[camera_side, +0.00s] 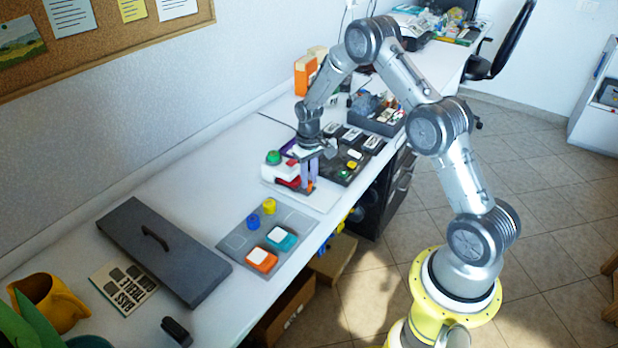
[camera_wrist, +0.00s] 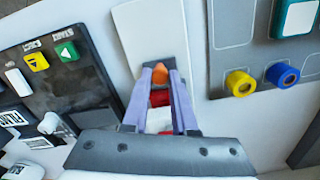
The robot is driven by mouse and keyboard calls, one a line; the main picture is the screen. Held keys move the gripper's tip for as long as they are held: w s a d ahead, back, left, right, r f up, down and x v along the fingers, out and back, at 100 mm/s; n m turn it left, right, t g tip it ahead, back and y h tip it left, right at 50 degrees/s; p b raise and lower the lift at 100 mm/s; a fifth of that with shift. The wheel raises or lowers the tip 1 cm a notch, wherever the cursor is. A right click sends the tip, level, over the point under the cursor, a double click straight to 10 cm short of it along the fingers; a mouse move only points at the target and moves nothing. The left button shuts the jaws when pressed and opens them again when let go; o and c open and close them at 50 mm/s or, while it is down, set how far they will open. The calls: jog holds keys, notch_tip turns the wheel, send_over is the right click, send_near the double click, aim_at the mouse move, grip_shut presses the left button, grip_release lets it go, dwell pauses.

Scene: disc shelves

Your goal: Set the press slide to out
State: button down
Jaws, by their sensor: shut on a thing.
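The press is a white unit (camera_side: 271,172) with a green button (camera_side: 274,157) and a red part (camera_side: 288,182), on a pale base plate on the desk. My gripper (camera_side: 308,184) points down at the right side of the press. In the wrist view my gripper (camera_wrist: 160,76) has its purple fingers closed around a small orange knob (camera_wrist: 160,73). The knob sits over a grey strip on the pale plate. Red and white parts (camera_wrist: 159,120) show between the fingers. The fingers and palm hide much of the slide and press.
A grey board (camera_side: 238,238) carries yellow and blue cylinders and teal and orange blocks. A dark lid with a handle (camera_side: 165,250) lies at the front left. Bare desk lies between the lid and board.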

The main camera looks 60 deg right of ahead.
jog(key=s, duration=0.8)
jog(key=c, duration=0.7)
grip_release()
notch_tip(320, 180, up, 14)
jog(key=shift+a, duration=0.1)
dwell(0.3)
